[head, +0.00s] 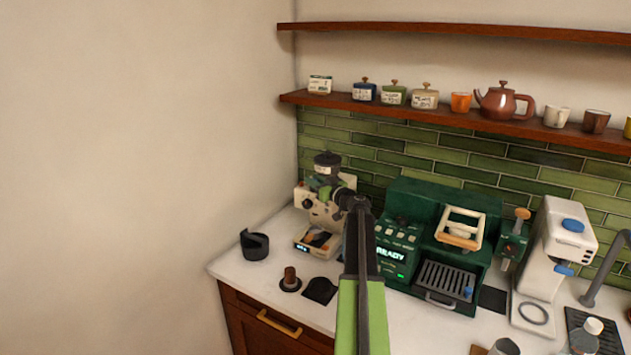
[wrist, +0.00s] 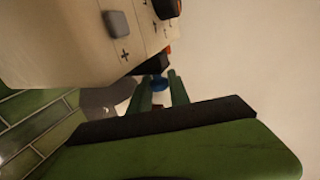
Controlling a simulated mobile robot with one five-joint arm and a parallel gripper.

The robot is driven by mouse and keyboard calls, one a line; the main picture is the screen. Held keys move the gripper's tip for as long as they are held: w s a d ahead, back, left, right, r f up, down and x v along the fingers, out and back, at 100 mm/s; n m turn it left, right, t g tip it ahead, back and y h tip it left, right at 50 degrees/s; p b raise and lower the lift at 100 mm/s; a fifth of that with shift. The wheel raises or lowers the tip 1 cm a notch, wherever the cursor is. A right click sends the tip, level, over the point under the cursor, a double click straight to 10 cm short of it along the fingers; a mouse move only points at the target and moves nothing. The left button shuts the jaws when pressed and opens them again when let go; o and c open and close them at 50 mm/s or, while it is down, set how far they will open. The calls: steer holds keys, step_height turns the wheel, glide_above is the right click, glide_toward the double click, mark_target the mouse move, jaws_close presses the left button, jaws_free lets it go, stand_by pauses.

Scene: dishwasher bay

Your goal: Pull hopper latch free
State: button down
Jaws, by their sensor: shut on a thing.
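The cream coffee grinder (head: 318,212) stands at the back left of the counter, with a dark hopper (head: 327,160) on top. My gripper (head: 326,190) reaches to the grinder's upper part, just below the hopper. The grinder's cream body (wrist: 70,40), with a grey button and a plus mark, is close beside the fingers. The latch is hidden in the head view, and its far end is hidden in the wrist view.
A green espresso machine (head: 412,250) stands right of the grinder and a white machine (head: 555,250) farther right. A black cup (head: 254,245) and a tamper (head: 290,280) are on the counter. A shelf (head: 400,108) with jars and a teapot (head: 503,101) hangs above.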

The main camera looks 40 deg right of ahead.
steer(key=shift+s+a, duration=0.15)
steer(key=shift+a, duration=0.4)
steer(key=shift+s+a, duration=0.15)
steer(key=shift+a, duration=0.4)
steer(key=shift+f, duration=0.1)
steer(key=c, duration=1.5)
jaws_free()
steer(key=shift+c, duration=0.2)
steer(key=s+a, duration=0.2)
steer(key=s, duration=1.5)
steer(key=shift+s+a, duration=0.15)
steer(key=shift+a, duration=0.1)
